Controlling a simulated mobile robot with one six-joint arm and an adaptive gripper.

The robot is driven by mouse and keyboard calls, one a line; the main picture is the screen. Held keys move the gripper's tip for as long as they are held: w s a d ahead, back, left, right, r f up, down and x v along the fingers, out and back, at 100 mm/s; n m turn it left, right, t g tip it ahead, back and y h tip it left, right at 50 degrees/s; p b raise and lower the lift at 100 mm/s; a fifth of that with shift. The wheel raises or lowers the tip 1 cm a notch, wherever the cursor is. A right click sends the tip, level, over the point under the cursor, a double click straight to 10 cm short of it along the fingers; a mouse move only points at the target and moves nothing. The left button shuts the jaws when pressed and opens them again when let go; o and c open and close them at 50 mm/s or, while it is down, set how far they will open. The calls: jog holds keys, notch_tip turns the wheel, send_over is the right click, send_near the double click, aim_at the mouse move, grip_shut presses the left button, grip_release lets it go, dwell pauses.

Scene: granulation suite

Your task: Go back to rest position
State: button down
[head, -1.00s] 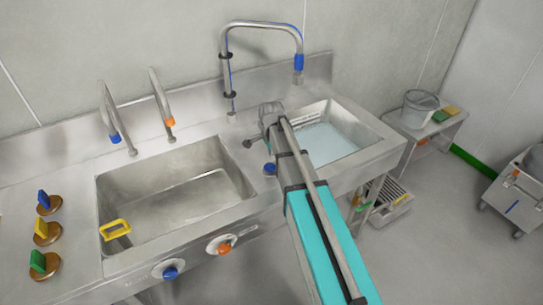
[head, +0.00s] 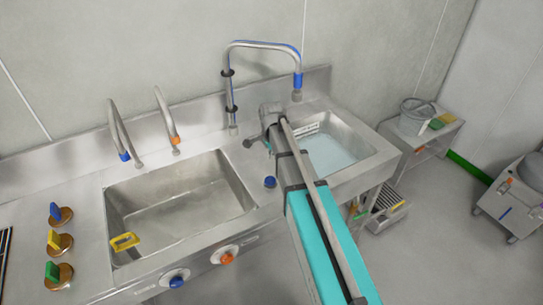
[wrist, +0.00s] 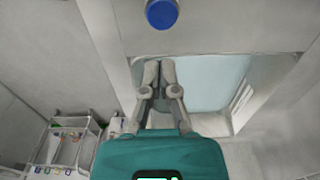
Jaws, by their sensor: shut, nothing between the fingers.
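My gripper shows in the wrist view (wrist: 158,75), its two grey fingers together and empty. It is over the edge of the right-hand basin (wrist: 222,85), which holds pale blue water. In the head view my teal and grey arm reaches up from the bottom centre to the steel counter between the two basins.
The left basin (head: 185,205) has a yellow-handled item (head: 124,241) at its near left corner. Blue-tipped (head: 297,80) and orange-tipped (head: 175,140) spouts rise behind the basins. A bucket (head: 416,117) stands on a side bench at right. A wheeled cart (head: 512,200) stands at far right.

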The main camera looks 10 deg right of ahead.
jog(key=shift+r, duration=0.25)
dwell(0.5)
jog(key=s+f+n+b, duration=0.1)
jog(key=s+n, duration=1.3)
jog(key=s, duration=0.5)
jog(key=shift+s+d+f+n, duration=0.15)
jog(key=shift+d+f+n, duration=0.1)
jog(key=shift+d+n, duration=0.05)
dwell(0.5)
jog(key=shift+a, duration=0.1)
